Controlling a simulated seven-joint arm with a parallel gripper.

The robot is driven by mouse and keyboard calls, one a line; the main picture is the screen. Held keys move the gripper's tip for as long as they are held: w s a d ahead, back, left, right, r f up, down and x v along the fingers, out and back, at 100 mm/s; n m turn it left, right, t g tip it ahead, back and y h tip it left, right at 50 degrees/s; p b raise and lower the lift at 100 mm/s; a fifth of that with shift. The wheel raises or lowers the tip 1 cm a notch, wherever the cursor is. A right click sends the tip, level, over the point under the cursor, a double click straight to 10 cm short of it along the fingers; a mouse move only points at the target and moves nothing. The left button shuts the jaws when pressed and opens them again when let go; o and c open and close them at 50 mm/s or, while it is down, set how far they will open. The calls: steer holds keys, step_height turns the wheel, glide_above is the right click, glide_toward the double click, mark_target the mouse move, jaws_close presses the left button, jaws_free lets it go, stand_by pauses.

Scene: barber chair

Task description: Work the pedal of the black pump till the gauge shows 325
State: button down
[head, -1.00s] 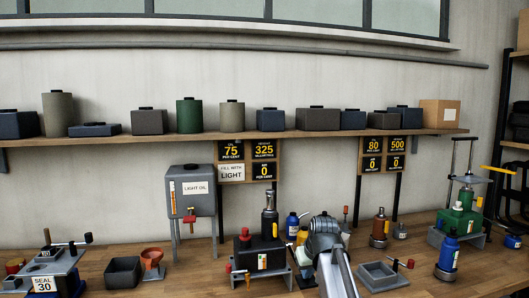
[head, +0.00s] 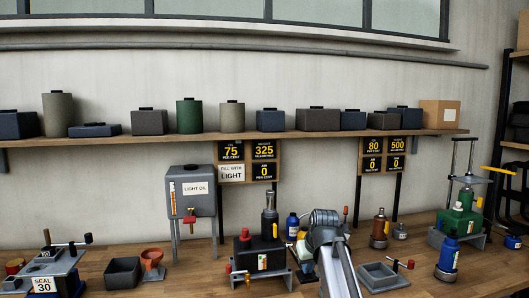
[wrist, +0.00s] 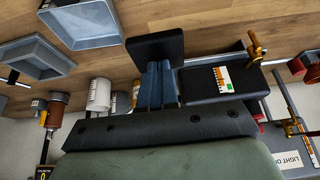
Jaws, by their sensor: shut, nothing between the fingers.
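The black pump (head: 258,252) stands on the bench, with a dark upright cylinder and a small white, green and orange label on its front. It also shows in the wrist view (wrist: 207,91), with the label facing the camera. A flat black pad (wrist: 155,45), seemingly its pedal, lies beside the pump. My gripper (wrist: 160,70) is shut and empty, its fingertips at the pad's edge; I cannot tell whether they touch. In the head view my arm hides the fingertips and pad. The board reads 325 millilitres (head: 264,149), with a panel showing 0 (head: 264,171) below.
A grey tray (head: 383,276) and a blue bottle (head: 448,256) stand to the right of my arm. A light oil tank (head: 190,195), an orange funnel (head: 152,262) and a dark open box (head: 123,272) are left of the pump. A green press (head: 462,222) stands far right.

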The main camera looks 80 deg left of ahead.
steer(key=shift+r, duration=0.15)
steer(key=shift+a+r, duration=0.15)
steer(key=shift+r, duration=2.75)
steer(key=shift+w+f, duration=0.1)
